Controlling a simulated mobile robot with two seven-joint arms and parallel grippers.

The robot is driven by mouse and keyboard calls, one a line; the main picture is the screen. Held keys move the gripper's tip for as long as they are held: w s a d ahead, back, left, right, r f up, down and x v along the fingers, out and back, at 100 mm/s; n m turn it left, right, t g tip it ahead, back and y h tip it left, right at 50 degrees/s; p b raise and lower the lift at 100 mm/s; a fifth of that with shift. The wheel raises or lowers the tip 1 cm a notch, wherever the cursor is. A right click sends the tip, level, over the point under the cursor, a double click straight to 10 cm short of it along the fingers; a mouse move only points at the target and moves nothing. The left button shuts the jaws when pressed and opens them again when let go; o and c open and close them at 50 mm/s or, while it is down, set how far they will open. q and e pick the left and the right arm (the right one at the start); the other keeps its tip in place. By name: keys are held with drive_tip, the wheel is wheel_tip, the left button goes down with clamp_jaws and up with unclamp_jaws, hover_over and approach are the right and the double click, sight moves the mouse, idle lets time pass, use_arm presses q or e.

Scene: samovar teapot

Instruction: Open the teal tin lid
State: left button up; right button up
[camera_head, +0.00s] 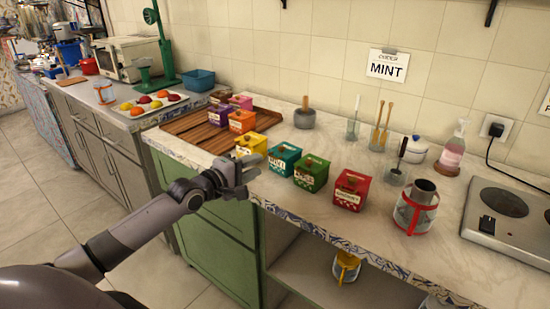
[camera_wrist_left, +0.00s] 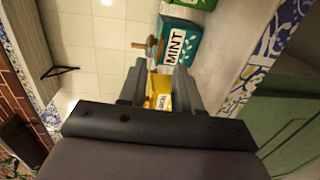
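The teal tin (camera_head: 284,159) stands on the counter between a yellow tin (camera_head: 251,144) and a green tin (camera_head: 311,173). In the left wrist view the teal tin (camera_wrist_left: 180,40) shows a white MINT label and a brown knob (camera_wrist_left: 150,43) on its lid side. The lid looks seated. My left gripper (camera_head: 246,176) is over the counter's front edge, left of and nearer than the teal tin, apart from it. In the left wrist view its fingers (camera_wrist_left: 160,88) are spread, with the yellow tin (camera_wrist_left: 161,91) seen beyond the gap. My right gripper is out of view.
A red tin (camera_head: 351,190) stands right of the green one. Orange (camera_head: 242,121), purple (camera_head: 219,114) and pink (camera_head: 240,102) tins are behind, near a wooden tray (camera_head: 190,127). A MINT sign (camera_head: 387,69) hangs on the wall.

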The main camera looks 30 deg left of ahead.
sight(283, 150)
use_arm(q)
drive_tip(key=shift+w+d+f+b, duration=0.15)
drive_tip(key=shift+w, duration=0.95)
drive_tip(key=shift+w+d+f+b, duration=0.15)
drive_tip(key=shift+w+d+b, duration=0.05)
drive_tip(key=shift+w, duration=0.9)
drive_tip(key=shift+w+d+f+b, duration=0.15)
drive_tip(key=shift+w, duration=0.95)
clamp_jaws()
